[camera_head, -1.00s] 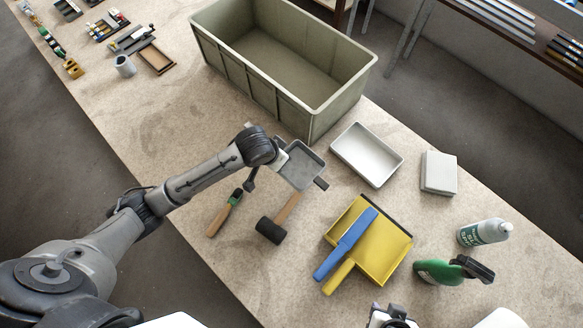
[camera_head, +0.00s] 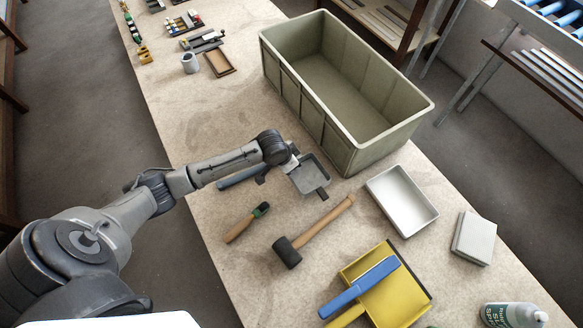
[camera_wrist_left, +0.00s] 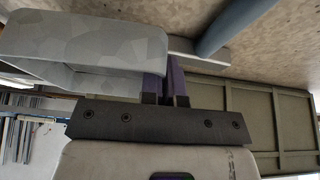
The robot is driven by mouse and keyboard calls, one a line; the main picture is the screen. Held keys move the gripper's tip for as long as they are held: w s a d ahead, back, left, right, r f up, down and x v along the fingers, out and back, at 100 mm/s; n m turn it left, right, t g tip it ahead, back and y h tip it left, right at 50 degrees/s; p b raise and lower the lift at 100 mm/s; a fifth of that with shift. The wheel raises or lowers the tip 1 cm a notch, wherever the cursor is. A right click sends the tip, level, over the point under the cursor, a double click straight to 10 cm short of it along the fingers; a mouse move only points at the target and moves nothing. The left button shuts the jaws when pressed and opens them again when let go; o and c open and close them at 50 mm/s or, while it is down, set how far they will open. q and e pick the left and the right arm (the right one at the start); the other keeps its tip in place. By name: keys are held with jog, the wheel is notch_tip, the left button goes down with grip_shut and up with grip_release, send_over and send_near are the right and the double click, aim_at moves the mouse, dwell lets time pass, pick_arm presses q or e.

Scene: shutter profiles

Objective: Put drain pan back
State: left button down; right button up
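A small grey pan (camera_head: 312,176), which I take for the drain pan, hangs from my left gripper (camera_head: 293,166) above the worktable, beside the big bin's near corner. In the left wrist view, the pan (camera_wrist_left: 85,45) fills the upper left. My left gripper's purple fingers (camera_wrist_left: 165,88) are close together at the pan's edge and look shut on it. The exact grip point is partly hidden. My right gripper is not in view.
A large olive bin (camera_head: 348,150) stands behind the pan. A blue-grey bar (camera_head: 243,177) shows behind my arm.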

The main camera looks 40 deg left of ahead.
pick_arm(q)
jog(key=shift+f, duration=1.95)
jog(key=shift+f, duration=0.1)
jog(key=c, duration=1.4)
grip_release()
jog(key=shift+o, duration=0.2)
